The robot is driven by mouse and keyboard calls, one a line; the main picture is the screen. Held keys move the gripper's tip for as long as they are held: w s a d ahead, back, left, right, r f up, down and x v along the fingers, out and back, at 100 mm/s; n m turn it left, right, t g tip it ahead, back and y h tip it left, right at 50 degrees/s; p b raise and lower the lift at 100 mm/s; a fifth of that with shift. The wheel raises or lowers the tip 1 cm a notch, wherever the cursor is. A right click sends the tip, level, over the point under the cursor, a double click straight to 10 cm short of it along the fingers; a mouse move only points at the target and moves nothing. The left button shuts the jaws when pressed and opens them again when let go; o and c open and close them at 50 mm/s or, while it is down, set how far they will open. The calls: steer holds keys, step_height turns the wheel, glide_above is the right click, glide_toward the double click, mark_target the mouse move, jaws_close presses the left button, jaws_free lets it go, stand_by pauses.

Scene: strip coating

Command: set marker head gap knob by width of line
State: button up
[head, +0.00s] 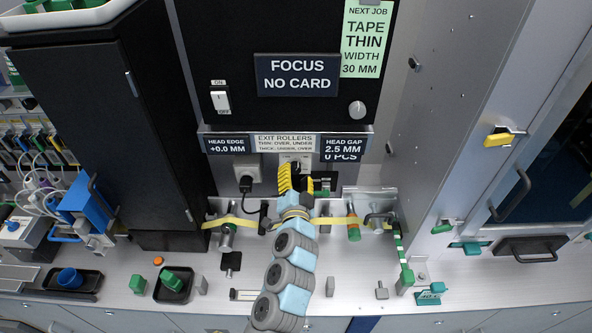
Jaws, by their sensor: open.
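A green job card (365,38) reads "NEXT JOB, TAPE THIN, WIDTH 30 MM". The head gap display (345,145) reads "2.5 MM", with "0 PCS" partly showing below it. The head edge display (226,146) reads "+0.0 MM". My gripper (303,181), with yellow and black fingers, is open in front of the marker head area, below the displays. It and my arm hide much of the head, and I cannot make out the gap knob there. A yellow tape (340,221) runs left to right behind my arm.
A grey round knob (357,108) and an on/off switch (220,101) are on the black panel. A roller label (285,142) sits between the displays. Small trays and green blocks (138,284) lie on the left bench.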

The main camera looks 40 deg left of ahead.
steer(key=v, duration=0.9)
steer(key=shift+s+d, duration=0.2)
steer(key=shift+s, duration=0.1)
stand_by(1.0)
